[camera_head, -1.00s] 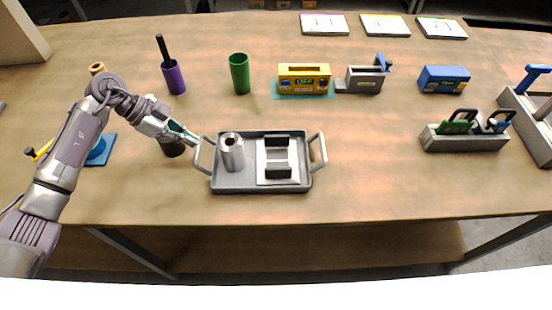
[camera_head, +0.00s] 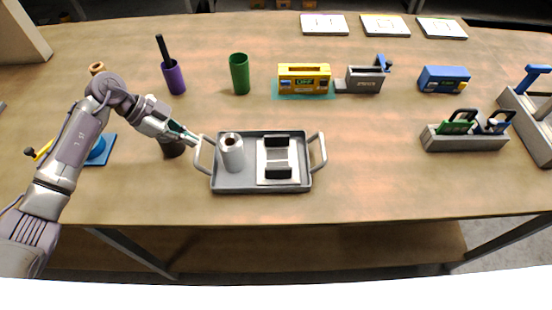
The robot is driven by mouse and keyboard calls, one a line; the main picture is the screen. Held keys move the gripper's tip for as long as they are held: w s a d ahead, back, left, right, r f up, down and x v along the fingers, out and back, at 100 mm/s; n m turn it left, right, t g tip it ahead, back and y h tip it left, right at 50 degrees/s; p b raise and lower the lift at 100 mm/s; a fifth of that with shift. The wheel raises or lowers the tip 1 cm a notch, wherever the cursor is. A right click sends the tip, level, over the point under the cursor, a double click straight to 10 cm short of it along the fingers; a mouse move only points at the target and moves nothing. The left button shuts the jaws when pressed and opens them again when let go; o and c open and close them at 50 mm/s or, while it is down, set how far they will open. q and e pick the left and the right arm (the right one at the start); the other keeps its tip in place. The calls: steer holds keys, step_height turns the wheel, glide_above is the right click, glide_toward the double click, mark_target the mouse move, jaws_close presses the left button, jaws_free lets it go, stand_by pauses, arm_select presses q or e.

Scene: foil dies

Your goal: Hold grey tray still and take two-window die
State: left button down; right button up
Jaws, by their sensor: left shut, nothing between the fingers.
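The grey tray (camera_head: 222,186) sits on the table left of centre, with a loop handle at each end. It carries a silver-grey roll (camera_head: 231,155) and a pale plate with two black blocks (camera_head: 278,158). My left gripper (camera_head: 197,139) is shut and empty, its tips close to the top of the tray's left handle; I cannot tell whether they touch. A grey rack (camera_head: 465,144) at the right holds a green-handled piece (camera_head: 457,124) and a blue-handled piece (camera_head: 497,124). I cannot tell which piece is the two-window die. My right gripper is out of view.
Behind the tray stand a purple cup (camera_head: 175,78), a green cup (camera_head: 240,75), a yellow box (camera_head: 303,78), a grey device (camera_head: 364,80) and a blue box (camera_head: 444,79). A dark round object (camera_head: 172,149) stands below my left wrist. The table between tray and rack is clear.

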arm_select(q)
steer(key=shift+f+b, duration=0.6)
steer(key=shift+f, duration=0.65)
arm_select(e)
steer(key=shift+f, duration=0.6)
